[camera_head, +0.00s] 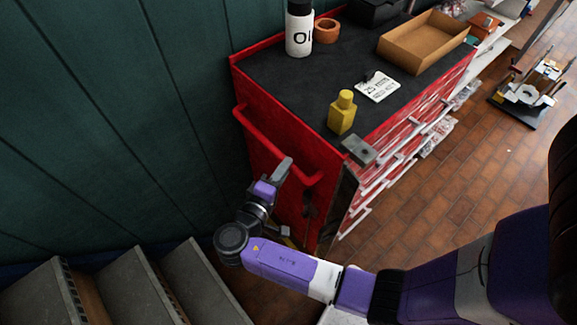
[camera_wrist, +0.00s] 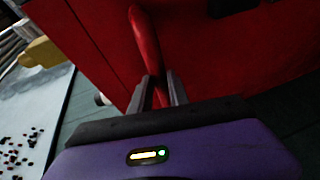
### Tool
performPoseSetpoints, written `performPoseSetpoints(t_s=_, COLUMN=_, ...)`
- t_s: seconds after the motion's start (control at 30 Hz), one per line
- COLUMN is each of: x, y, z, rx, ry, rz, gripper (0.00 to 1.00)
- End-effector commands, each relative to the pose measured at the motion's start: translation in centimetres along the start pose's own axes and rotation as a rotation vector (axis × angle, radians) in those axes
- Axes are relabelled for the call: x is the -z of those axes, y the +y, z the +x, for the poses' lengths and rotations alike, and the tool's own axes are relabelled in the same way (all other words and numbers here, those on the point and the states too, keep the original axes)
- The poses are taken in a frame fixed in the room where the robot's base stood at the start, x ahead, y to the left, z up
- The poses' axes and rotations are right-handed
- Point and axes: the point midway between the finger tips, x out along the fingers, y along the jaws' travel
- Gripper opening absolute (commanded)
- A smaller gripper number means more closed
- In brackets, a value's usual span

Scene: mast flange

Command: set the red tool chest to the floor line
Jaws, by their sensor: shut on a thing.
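The red tool chest (camera_head: 262,150) stands against the dark green wall, with a black mat top (camera_head: 300,95) and drawers along its right side. A red bar handle (camera_head: 262,146) runs along its near end. My gripper (camera_head: 285,170) is at the right part of this handle. In the wrist view the handle (camera_wrist: 147,45) runs down between the two fingers of my gripper (camera_wrist: 162,90), and they are closed on it. The red end panel (camera_wrist: 235,45) fills the upper right there.
On the chest stand a white bottle (camera_head: 299,32), an orange ring-shaped pot (camera_head: 326,30), a yellow bottle (camera_head: 342,112), a card (camera_head: 378,86) and a cardboard tray (camera_head: 424,42). Grey steps (camera_head: 140,285) lie at lower left. Brick-tiled floor (camera_head: 450,200) is open at right, with a black-based device (camera_head: 530,95) beyond.

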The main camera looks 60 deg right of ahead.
Motion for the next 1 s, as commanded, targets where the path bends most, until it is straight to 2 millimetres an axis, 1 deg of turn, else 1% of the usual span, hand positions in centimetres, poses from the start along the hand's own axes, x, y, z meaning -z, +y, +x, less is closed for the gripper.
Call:
performPoseSetpoints(t_s=0.03, x=0.0, y=-0.8, z=0.1, rx=0.016, ry=0.003, rz=-0.007, gripper=0.0)
performPoseSetpoints(t_s=0.4, x=-0.1, y=-0.8, z=0.1, rx=0.015, ry=0.0, rz=-0.008, gripper=0.0)
performPoseSetpoints(t_s=0.43, x=-0.1, y=-0.8, z=0.1, rx=0.015, ry=0.0, rz=-0.008, gripper=0.24)
performPoseSetpoints(t_s=0.53, x=-0.1, y=-0.8, z=0.1, rx=0.014, ry=-0.001, rz=-0.008, gripper=0.43)
performPoseSetpoints(t_s=0.83, x=-0.1, y=-0.5, z=-0.1, rx=0.011, ry=-0.002, rz=-0.003, gripper=0.43)
performPoseSetpoints(t_s=0.93, x=0.0, y=-0.5, z=-1.0, rx=0.011, ry=0.001, rz=-0.003, gripper=0.43)
performPoseSetpoints(t_s=1.0, x=0.0, y=-0.6, z=-2.0, rx=0.011, ry=0.001, rz=-0.003, gripper=0.43)
